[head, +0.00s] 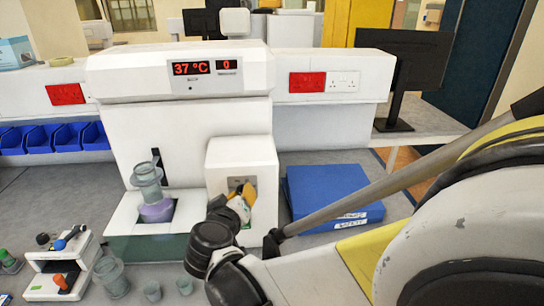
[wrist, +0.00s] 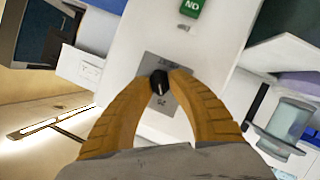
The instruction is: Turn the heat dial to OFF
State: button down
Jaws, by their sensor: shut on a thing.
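The heat dial (wrist: 159,82) is a small black knob with a light mark on a grey plate (wrist: 152,62). My gripper (wrist: 160,76) has its two yellow fingers shut on the dial, one on each side, in the wrist view. The plate's small lettering is too blurred to read. In the head view my gripper (head: 242,190) is at the front of the white control block (head: 241,154) and hides the dial. The machine's red display (head: 191,68) reads 37 °C, and a smaller display (head: 227,65) reads 0.
A green ON label or switch (wrist: 192,7) is near the plate. A clear vessel with purple liquid (head: 156,210) stands left of the control block. Blue binders (head: 331,192) lie to its right. Small cups (head: 152,291) and a tool stand (head: 64,264) are at front left.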

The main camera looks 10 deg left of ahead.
jog(key=n+h+b, duration=0.1)
jog(key=n, duration=0.1)
jog(key=n+t+b, duration=0.1)
jog(key=b, duration=0.1)
jog(key=shift+f+n+t+h, duration=0.3)
jog(key=shift+n+h, duration=0.1)
jog(key=shift+n+t+h+b, duration=0.4)
jog(key=shift+n+b, duration=0.45)
jog(key=shift+n, duration=0.25)
jog(key=shift+r, duration=0.1)
jog(key=c, duration=1.5)
grip_release()
jog(key=shift+c, duration=0.2)
jog(key=shift+o, duration=0.2)
jog(key=shift+w, duration=0.1)
